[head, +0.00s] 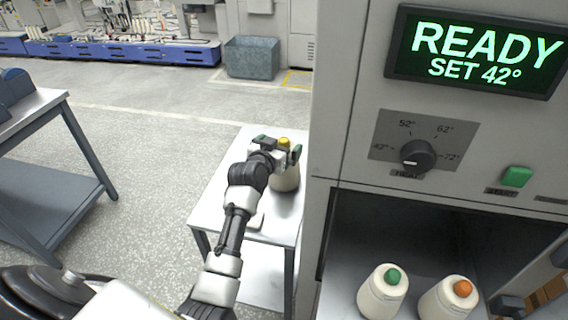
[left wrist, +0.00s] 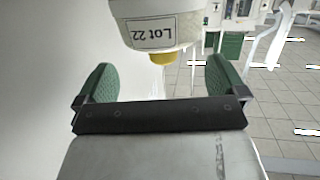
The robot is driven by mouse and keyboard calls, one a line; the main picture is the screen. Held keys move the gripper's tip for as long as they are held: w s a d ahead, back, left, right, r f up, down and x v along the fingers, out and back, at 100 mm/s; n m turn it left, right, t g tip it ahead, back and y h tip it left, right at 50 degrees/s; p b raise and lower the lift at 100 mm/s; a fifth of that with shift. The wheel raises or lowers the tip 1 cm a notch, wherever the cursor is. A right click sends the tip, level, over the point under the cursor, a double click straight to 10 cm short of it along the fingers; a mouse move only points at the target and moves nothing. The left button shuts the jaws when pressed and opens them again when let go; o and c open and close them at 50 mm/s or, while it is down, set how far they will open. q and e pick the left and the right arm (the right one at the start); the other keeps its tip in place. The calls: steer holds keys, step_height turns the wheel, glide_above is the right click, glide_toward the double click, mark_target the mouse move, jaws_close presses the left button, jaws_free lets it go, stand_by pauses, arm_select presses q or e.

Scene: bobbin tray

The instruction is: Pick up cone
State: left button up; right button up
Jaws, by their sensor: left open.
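A white cone (head: 285,180) with a yellow tip stands upright on a small metal table. In the left wrist view the cone (left wrist: 160,32) appears upside down, with a "Lot 22" label and its yellow tip (left wrist: 162,58) pointing down the picture. My left gripper (head: 279,147) is open at the cone's top. Its two green finger pads (left wrist: 163,82) are on either side of the yellow tip in the wrist view, apart from it. My right gripper does not show.
The metal table (head: 232,190) stands beside a grey machine with a READY display (head: 475,52). In the machine's opening stand a green-tipped cone (head: 382,295) and an orange-tipped cone (head: 447,300). Another table (head: 50,185) is at left; open floor lies between.

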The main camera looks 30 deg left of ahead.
mark_target(282, 144)
arm_select(q)
steer(key=w, duration=0.2)
steer(key=w+f, duration=0.1)
steer(key=w, duration=0.1)
steer(key=shift+a, duration=0.3)
steer(key=shift+s+f, duration=0.1)
steer(key=shift+s, duration=0.05)
steer(key=c, duration=1.6)
